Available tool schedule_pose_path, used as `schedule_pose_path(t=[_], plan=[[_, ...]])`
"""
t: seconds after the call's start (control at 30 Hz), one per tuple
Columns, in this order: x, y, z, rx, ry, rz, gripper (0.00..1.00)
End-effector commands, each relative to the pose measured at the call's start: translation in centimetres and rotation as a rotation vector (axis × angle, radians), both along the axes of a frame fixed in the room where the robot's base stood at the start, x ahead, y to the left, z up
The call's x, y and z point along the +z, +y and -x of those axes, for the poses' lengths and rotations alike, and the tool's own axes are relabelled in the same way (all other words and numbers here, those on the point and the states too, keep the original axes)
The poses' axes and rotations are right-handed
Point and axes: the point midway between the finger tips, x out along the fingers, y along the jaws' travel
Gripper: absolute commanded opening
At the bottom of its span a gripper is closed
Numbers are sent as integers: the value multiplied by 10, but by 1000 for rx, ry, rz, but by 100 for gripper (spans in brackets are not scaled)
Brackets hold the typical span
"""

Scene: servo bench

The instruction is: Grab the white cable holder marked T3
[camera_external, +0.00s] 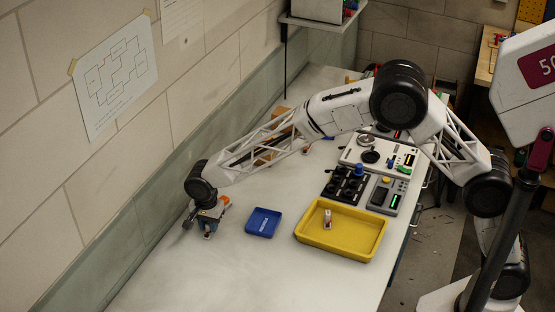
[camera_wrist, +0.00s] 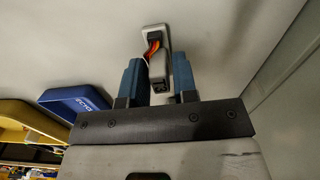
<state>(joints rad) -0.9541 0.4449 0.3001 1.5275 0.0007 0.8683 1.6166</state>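A pale grey-white cable holder with orange and dark wires (camera_wrist: 157,68) stands out from the bench surface in the wrist view. My gripper (camera_wrist: 158,78) has its two blue fingers on either side of it, with a narrow gap visible, so it looks open around the holder. No marking is readable on it. In the external view my gripper (camera_external: 208,228) is low over the left part of the bench, and the holder is mostly hidden by it.
A blue tray (camera_external: 262,223) lies between my gripper and the yellow tray. Control panels (camera_external: 345,186) stand behind the yellow tray. The wall (camera_external: 120,170) runs close along the left side. The front of the bench (camera_external: 240,285) is clear.

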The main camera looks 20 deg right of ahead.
Motion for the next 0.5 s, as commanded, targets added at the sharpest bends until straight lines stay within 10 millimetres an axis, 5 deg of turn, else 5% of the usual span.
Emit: schedule_pose_path(t=[0.17,0.5], plan=[[0,0,0,0,0,0,0],[1,0,0,0,0,0,0]])
